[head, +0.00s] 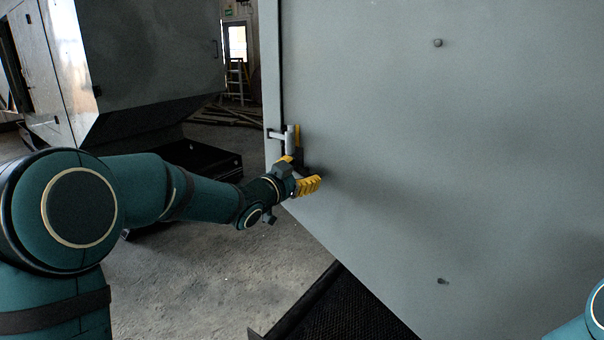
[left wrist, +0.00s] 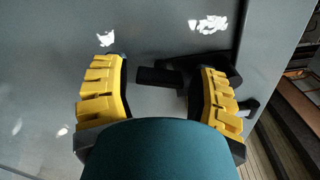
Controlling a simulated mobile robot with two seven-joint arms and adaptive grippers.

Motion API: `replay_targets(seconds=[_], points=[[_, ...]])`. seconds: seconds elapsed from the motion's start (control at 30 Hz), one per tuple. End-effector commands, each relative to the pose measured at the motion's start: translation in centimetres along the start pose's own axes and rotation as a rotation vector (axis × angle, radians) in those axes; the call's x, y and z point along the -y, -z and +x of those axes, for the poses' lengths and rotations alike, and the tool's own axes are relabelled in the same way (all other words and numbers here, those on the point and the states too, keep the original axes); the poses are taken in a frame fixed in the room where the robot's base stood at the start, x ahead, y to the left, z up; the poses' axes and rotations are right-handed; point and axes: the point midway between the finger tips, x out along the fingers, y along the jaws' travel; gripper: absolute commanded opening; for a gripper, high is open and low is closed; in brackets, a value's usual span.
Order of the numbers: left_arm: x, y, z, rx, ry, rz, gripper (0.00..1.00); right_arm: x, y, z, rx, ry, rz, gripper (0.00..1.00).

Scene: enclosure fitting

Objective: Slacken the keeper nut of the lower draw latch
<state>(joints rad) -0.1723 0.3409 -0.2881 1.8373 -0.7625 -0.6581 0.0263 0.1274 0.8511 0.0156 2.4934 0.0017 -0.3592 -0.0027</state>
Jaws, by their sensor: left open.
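A draw latch (head: 291,140) with a grey upright bar and a short side arm sits at the left edge of the large grey door. Only this one latch shows. My left gripper (head: 304,162) is at the latch, its yellow fingers apart. In the left wrist view the open left gripper (left wrist: 160,70) has a dark stub of the latch (left wrist: 158,77) between its fingers. The latch's dark body (left wrist: 215,68) is behind and beside the right-hand finger. I cannot tell whether either finger touches it. The keeper nut cannot be made out clearly. My right gripper is out of view.
The grey door (head: 440,150) fills the right side, with small studs (head: 437,43) on it. A dark mesh tray or mat (head: 345,305) lies below it. Another grey cabinet (head: 150,60) stands at the back left. Concrete floor (head: 200,290) is open between them.

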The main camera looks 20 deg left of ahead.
Motion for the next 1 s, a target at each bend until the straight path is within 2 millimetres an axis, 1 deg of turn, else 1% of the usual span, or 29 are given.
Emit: replay_targets(seconds=[0.1,0.37,0.4,0.47,0.5,0.53,0.57,0.83,1.0], points=[[-0.01,-0.05,0.52,0.001,0.0,0.0,0.6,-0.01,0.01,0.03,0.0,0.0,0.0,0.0],[0.0,-0.02,0.59,0.001,0.0,-0.001,0.6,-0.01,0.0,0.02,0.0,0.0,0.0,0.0],[0.0,-0.03,0.59,0.001,0.0,-0.001,0.55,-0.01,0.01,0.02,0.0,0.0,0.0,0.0],[0.0,-0.02,0.58,0.001,0.0,-0.001,0.34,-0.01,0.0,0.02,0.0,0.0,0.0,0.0],[-0.01,-0.02,0.58,0.001,0.0,-0.001,0.2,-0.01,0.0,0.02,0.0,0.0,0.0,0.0],[0.0,-0.02,0.58,0.001,0.0,-0.001,0.09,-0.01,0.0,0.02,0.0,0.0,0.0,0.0],[0.0,-0.02,0.57,0.001,0.0,-0.001,0.06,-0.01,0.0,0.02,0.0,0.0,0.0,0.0],[0.0,0.0,0.57,0.001,0.0,-0.018,0.06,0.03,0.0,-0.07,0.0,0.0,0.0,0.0],[0.08,0.0,0.55,0.001,0.001,-0.079,0.06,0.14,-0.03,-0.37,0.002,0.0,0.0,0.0]])
